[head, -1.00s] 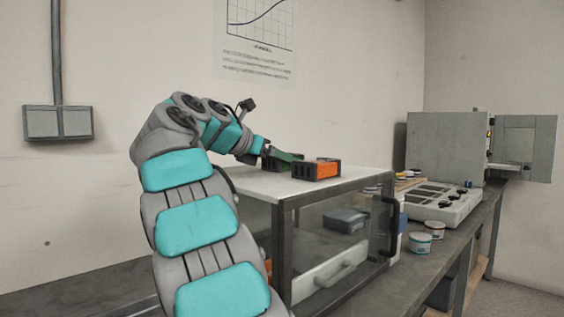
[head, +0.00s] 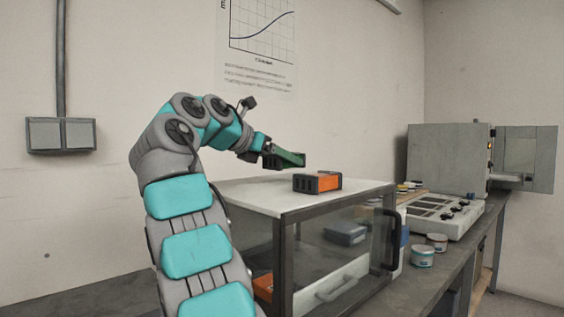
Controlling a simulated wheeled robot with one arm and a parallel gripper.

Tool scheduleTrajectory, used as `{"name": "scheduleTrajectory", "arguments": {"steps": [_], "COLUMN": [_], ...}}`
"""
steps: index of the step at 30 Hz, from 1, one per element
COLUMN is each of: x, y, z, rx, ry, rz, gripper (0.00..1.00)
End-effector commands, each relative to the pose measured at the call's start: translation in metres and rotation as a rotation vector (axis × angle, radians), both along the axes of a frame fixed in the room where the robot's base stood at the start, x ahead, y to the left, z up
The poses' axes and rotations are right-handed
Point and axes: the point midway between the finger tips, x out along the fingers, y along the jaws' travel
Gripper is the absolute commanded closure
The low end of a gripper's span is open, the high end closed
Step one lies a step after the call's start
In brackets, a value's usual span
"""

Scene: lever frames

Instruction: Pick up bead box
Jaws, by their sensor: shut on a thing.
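My gripper (head: 271,159) is shut on a small dark green box (head: 290,159) and holds it in the air above the white top of a glass-sided cabinet (head: 258,200). Part of the green box is hidden by the gripper. An orange and dark grey box (head: 318,182) rests on the cabinet top, to the right of and below the green box. No label shows which of them is the bead box.
A clear-sided front with a dark handle (head: 390,240) closes the cabinet; a grey box (head: 345,233) is inside.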

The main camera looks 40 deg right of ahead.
Motion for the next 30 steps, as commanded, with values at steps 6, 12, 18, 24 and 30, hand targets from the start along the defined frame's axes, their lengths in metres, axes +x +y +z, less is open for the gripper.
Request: {"name": "scheduleTrajectory", "arguments": {"steps": [6,12,18,24,30], "x": [-0.004,-0.01,-0.02,-0.035,-0.057], "y": [-0.001,-0.008,-0.016,-0.031,-0.053], "z": [0.002,0.002,0.004,0.007,0.009], "rx": [0.001,0.002,0.002,0.003,0.004], "ry": [-0.003,0.002,-0.002,0.0,0.001], "rz": [-0.002,-0.005,-0.003,-0.004,-0.004], "gripper": [0.86,0.86,0.86,0.86,0.86]}}
